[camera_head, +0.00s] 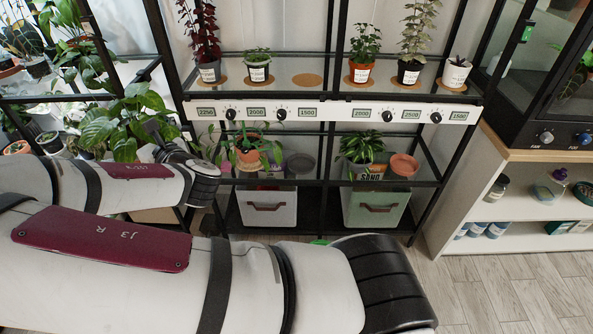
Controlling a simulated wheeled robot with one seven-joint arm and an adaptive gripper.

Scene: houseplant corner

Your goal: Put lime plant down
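A broad-leaved green plant (125,122) stands out at the left, in front of the shelves and right by the end of my arm. It may be the lime plant; no label shows on it and its pot is hidden. My gripper is not clearly seen; only dark parts at the arm's end show beside the leaves. Whether it holds the plant cannot be told. On the upper glass shelf (330,68), a bare cork coaster (307,80) lies between a small green plant (257,66) and a green plant in a terracotta pot (363,55).
A red-leaved plant (203,40), a pale green plant (415,40) and a small white-potted plant (456,74) share the upper shelf. A control strip (340,112) with knobs runs along its front. A low cabinet (500,165) stands right. Wooden floor (510,290) is clear at lower right.

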